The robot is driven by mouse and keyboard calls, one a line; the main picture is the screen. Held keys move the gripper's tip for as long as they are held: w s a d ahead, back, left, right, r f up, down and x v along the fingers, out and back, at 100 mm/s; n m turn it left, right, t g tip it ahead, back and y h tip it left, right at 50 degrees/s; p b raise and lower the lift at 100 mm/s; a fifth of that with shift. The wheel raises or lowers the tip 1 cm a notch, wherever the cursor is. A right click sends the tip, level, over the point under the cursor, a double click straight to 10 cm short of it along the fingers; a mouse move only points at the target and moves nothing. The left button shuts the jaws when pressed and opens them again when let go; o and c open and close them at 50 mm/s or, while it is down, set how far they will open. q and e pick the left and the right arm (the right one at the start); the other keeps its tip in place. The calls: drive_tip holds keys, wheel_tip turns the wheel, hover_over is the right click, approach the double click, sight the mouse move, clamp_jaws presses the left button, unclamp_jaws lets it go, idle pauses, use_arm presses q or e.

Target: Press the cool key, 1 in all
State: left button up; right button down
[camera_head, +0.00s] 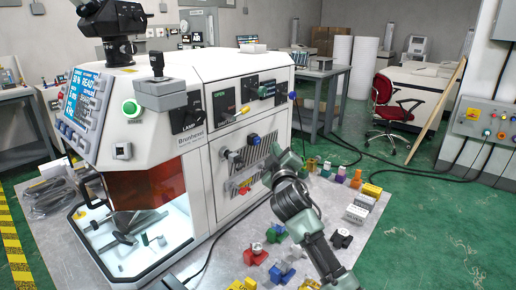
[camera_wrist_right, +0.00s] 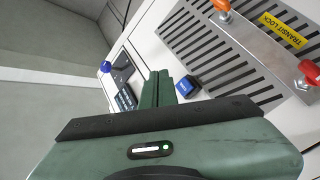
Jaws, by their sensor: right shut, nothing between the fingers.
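The white machine (camera_head: 225,75) has a tilted blue display (camera_head: 82,95) on its left front, with a row of small blue keys (camera_head: 72,137) along its lower edge. The lettering on the keys is too small to read, so I cannot tell which is the cool key. My right gripper (camera_head: 270,158) is in front of the machine's vented right side, away from the display. In the right wrist view its two green fingers (camera_wrist_right: 157,88) are closed together and empty, close to the side panel. My left gripper is not in view.
A dark panel (camera_wrist_right: 122,72) lies beyond. Several coloured blocks (camera_head: 280,270) sit on the grey surface below my right arm. A grey box (camera_head: 165,92) stands on the machine.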

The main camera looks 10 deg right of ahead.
sight(257, 141)
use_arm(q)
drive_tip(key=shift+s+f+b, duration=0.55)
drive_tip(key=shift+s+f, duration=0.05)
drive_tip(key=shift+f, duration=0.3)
use_arm(e)
drive_tip(key=shift+w+a, duration=0.95)
drive_tip(key=shift+w, duration=0.25)
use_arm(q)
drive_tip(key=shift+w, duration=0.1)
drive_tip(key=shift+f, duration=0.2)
use_arm(e)
drive_tip(key=shift+w+a, duration=0.25)
drive_tip(key=shift+w, duration=0.05)
use_arm(q)
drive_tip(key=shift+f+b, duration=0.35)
drive_tip(key=shift+b, duration=0.25)
use_arm(e)
drive_tip(key=shift+w+a, duration=0.3)
drive_tip(key=shift+w, duration=0.1)
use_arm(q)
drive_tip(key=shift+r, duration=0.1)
use_arm(e)
drive_tip(key=shift+r, duration=0.1)
idle(0.3)
use_arm(q)
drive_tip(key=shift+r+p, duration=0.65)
drive_tip(key=shift+p, duration=0.15)
use_arm(e)
drive_tip(key=shift+s+d, duration=0.55)
drive_tip(key=shift+s, duration=0.2)
